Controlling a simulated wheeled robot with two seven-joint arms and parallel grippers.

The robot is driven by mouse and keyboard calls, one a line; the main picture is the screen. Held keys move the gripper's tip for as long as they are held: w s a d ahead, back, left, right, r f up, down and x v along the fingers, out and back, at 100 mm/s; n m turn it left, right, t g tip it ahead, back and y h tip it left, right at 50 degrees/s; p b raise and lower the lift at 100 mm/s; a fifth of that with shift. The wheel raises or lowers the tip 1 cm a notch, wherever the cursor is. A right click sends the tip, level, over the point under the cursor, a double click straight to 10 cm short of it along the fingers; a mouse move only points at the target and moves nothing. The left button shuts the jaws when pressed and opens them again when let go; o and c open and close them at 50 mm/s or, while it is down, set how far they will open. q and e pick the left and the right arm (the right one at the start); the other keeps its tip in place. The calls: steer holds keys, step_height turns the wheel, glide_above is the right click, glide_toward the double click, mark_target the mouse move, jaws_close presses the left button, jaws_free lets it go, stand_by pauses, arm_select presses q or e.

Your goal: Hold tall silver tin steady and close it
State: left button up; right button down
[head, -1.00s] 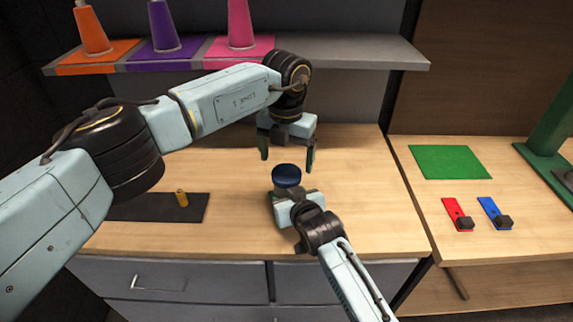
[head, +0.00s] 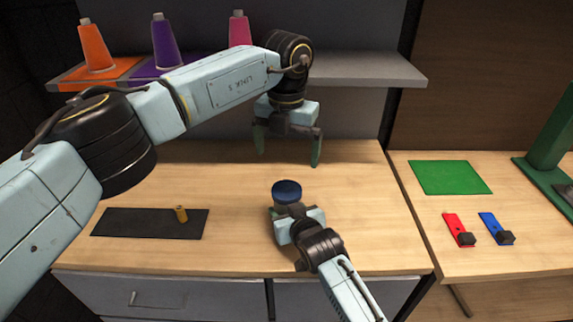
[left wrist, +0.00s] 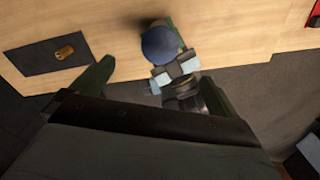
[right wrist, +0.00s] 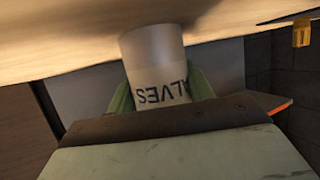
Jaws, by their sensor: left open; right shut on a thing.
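The tall silver tin (right wrist: 152,50) shows in the right wrist view with dark upside-down lettering on a pale label. My right gripper (right wrist: 158,92) is shut on it, one finger on each side. In the head view a dark blue lid (head: 286,190) tops the tin, with my right gripper (head: 287,212) just below it; whether the lid is fully seated cannot be told. My left gripper (head: 288,158) is open and empty, above and apart from the lid, fingers pointing down. The left wrist view shows the lid (left wrist: 160,44) from above, between the open fingers.
A black mat (head: 130,224) with a small brass piece (head: 181,214) lies left. A shelf (head: 370,70) with coloured cones crosses behind my left arm. On the right-hand table are a green mat (head: 449,177) and red (head: 456,226) and blue (head: 492,226) pieces. Wood around the tin is clear.

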arm_select(q)
step_height(320, 180, up, 6)
steer(key=shift+r, duration=0.2)
arm_select(e)
steer(key=c, duration=0.5)
jaws_free()
steer(key=shift+s, duration=0.1)
steer(key=p+v, duration=0.2)
steer(key=v, duration=0.9)
steer(key=shift+s+d+r, duration=0.15)
steer(key=shift+s, duration=0.15)
arm_select(q)
step_height(320, 180, up, 2)
steer(key=shift+r, duration=0.1)
arm_select(e)
steer(key=shift+s+d+r, duration=0.25)
steer(key=shift+s, duration=0.4)
